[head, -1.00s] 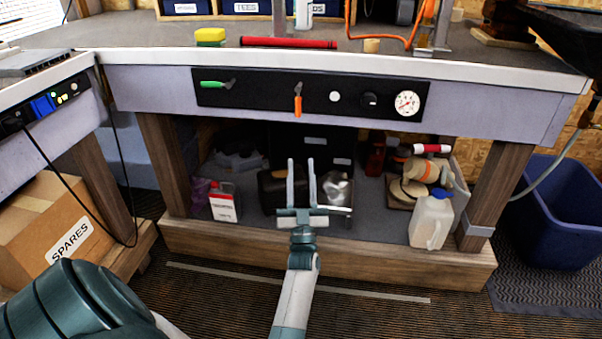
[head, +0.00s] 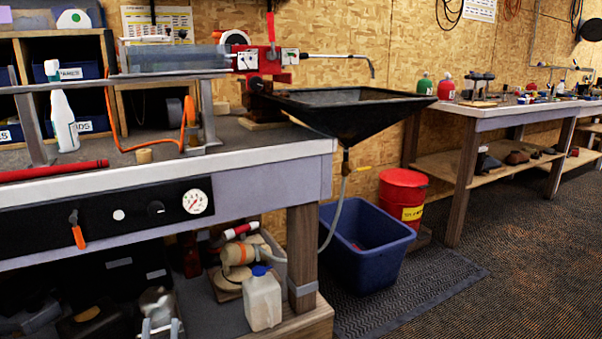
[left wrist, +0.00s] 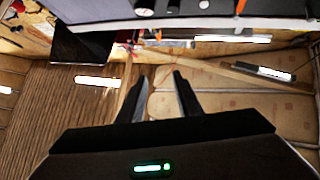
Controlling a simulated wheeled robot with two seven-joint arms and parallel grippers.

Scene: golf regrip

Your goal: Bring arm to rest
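My left gripper (head: 160,327) shows at the bottom left of the head view, cut by the lower edge. It is in front of the bench's lower shelf. In the left wrist view its two dark fingers (left wrist: 159,97) stand apart with nothing between them. The workbench (head: 262,169) is above and behind the gripper in the head view. My right gripper is in neither current view.
A white jug (head: 263,303) stands on the shelf's right end. A blue bin (head: 362,262) and a red drum (head: 404,190) stand right of the bench. A black funnel tray (head: 345,115) overhangs the bin. The floor (head: 500,240) at the right is clear.

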